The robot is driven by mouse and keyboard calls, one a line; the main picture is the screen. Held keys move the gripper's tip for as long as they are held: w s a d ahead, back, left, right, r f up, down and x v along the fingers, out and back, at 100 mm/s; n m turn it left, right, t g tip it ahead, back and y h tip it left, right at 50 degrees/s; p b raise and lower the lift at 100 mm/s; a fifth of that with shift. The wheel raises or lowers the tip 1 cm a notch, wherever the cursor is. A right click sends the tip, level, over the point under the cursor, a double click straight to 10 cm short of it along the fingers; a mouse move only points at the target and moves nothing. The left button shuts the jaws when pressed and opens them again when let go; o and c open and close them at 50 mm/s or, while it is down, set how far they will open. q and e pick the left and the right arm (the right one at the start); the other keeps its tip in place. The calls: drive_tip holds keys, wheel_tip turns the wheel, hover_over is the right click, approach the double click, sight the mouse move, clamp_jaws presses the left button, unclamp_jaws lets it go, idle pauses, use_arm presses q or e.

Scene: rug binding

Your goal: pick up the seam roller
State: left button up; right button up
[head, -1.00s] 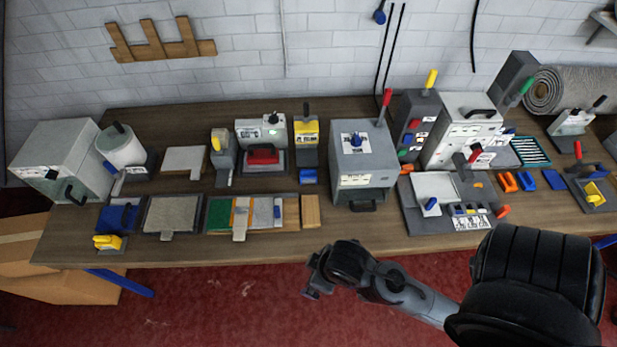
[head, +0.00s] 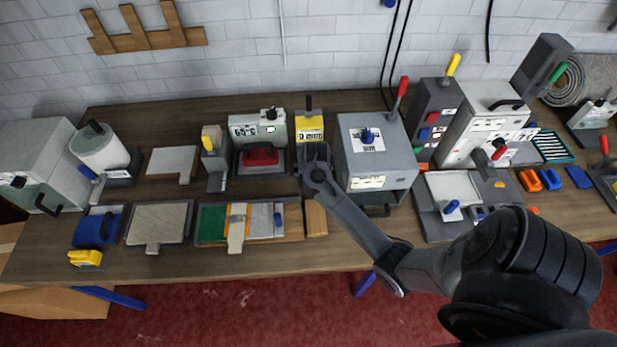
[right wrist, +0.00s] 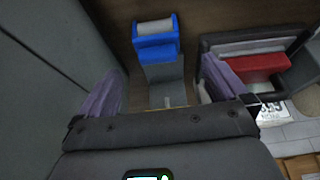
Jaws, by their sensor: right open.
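A blue piece with a pale roller (right wrist: 155,40), which looks like the seam roller, shows at the top of the right wrist view. It adjoins a grey block (right wrist: 165,75). My right gripper (right wrist: 162,92) is open and empty, its two fingers to either side of the grey block in that view. In the head view my right gripper (head: 313,160) hangs in front of the yellow-labelled stand (head: 310,128) and hides the blue piece. I cannot tell its height above the table. My left gripper is not in view.
A grey box machine (head: 372,150) with a red lever stands close to the right of my gripper. A red-handled press (head: 260,155) is close on its left. A wooden block (head: 316,218) and a tray of coloured strips (head: 212,222) lie nearer the front edge.

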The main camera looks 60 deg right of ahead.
drive_tip(key=shift+d+b+x, duration=0.15)
drive_tip(key=shift+b+x, duration=0.2)
drive_tip(key=shift+x, duration=2.45)
drive_tip(key=shift+d+b+x, duration=0.2)
drive_tip(key=shift+b+x, duration=0.15)
drive_tip(key=shift+x, duration=2.45)
drive_tip(key=shift+s+r, duration=0.1)
drive_tip(key=c, duration=1.1)
